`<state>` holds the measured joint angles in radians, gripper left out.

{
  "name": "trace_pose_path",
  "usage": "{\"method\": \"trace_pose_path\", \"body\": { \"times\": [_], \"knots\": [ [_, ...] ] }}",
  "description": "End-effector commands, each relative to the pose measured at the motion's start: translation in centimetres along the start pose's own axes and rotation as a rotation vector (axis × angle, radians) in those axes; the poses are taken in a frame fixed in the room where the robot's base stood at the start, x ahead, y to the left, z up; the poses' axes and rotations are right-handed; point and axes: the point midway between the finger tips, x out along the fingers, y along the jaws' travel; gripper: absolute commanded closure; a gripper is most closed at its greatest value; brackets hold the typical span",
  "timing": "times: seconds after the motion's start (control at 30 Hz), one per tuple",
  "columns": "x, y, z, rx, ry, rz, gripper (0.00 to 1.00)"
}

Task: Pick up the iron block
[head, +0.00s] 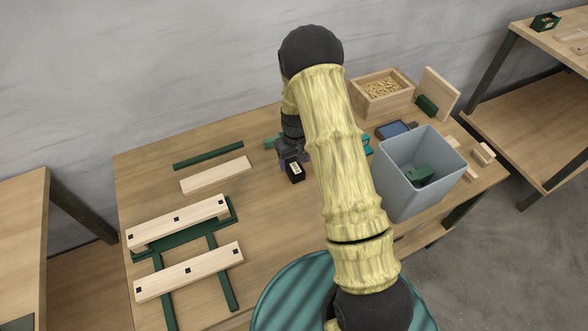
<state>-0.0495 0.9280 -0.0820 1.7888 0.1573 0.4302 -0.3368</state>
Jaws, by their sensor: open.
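A small dark block with a pale label on one face (295,171), which looks like the iron block, is near the middle of the table. My gripper (287,158) is low over the table, right beside this block on its far side. My arm comes up from the bottom of the view, bends at the top and hides part of the gripper. The jaws are open, but the fingertips are small and dark, and I cannot tell whether they touch the block.
Pale slats on a green frame (232,291) fill the table's left side. A loose pale board (216,175) and green strip (208,156) lie behind. A grey bin (401,198) holding a green piece and a wooden box (383,106) stand right. Bare table lies left of the block.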

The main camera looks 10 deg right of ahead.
Motion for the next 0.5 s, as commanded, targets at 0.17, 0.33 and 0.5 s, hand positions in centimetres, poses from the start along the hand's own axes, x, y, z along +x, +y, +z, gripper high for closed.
{"method": "trace_pose_path", "body": {
  "times": [0.17,0.33,0.5],
  "knots": [
    [2.2,-0.1,-0.4,-0.001,-0.003,-0.001,0.31],
    [4.1,-0.2,-0.4,-0.003,-0.001,0.0,0.31],
    [4.2,-0.2,-0.5,-0.003,0.0,0.0,0.31]
  ]
}}
